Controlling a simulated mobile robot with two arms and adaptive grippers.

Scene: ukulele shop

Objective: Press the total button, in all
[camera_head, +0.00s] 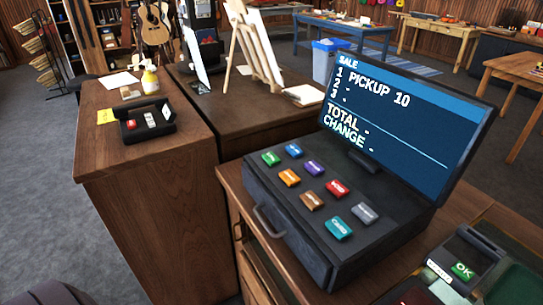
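A dark cash register (330,262) with a drawer handle stands on a wooden counter. Its top carries two rows of coloured buttons: green (271,159), blue (294,150), orange (289,177), purple (314,168), brown (311,201), red (337,188), teal (338,228) and grey (365,212). Their labels are too small to read surely, so I cannot tell which is the total button. The tilted screen (410,125) reads SALE, line 1 PICKUP 10, with dashes on lines 2 and 3, TOTAL and CHANGE. Neither gripper is in view.
A card terminal with a green OK key (463,271) sits at the lower right, close to the register. An easel (257,50) stands behind. The space above the buttons is clear.

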